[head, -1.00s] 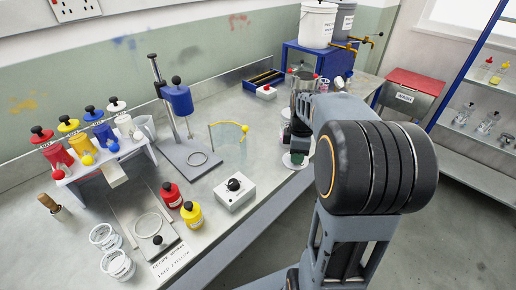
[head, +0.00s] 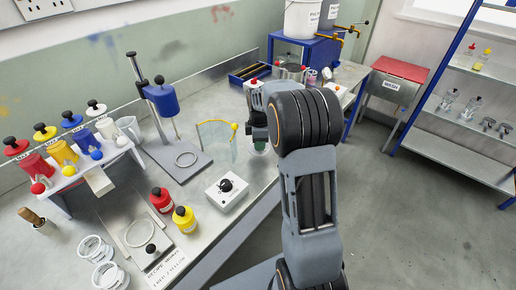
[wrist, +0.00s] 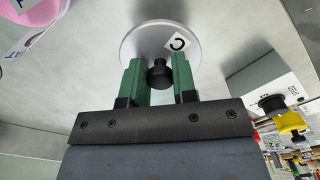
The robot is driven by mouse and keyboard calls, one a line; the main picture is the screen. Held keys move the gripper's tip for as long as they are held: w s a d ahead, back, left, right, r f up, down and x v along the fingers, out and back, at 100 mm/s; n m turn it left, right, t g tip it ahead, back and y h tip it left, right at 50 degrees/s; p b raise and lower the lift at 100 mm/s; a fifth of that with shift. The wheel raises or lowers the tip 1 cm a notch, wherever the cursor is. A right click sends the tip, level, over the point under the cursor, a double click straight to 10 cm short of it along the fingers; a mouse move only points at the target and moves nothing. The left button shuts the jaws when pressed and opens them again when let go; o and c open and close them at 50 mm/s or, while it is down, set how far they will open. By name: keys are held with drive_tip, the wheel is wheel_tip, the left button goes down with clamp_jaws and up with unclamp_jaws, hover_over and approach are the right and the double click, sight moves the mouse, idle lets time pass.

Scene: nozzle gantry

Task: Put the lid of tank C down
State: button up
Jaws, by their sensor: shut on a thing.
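The lid of tank C (wrist: 142,38) is a pale round disc with a black knob and a white label marked "C". In the wrist view my gripper (wrist: 160,76) has its green fingers shut on the knob. The bench top shows beyond the lid; I cannot tell whether the lid touches it. In the head view my gripper (head: 259,146) is low over the right part of the bench, and my arm hides most of the lid. Which vessel is tank C cannot be read.
A grey control box (head: 229,190) with a black knob stands left of my gripper. A yellow-tipped bent tube (head: 234,127) is close by. A pink-filled round container (wrist: 30,8) shows at the wrist view's top left. Red and yellow bottles (head: 185,217) stand further left.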

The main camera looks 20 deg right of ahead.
drive_tip(key=shift+w+a+f, duration=0.2)
drive_tip(key=shift+w+f, duration=0.15)
drive_tip(key=shift+f, duration=1.6)
drive_tip(key=shift+f, duration=0.15)
drive_tip(key=o, duration=0.9)
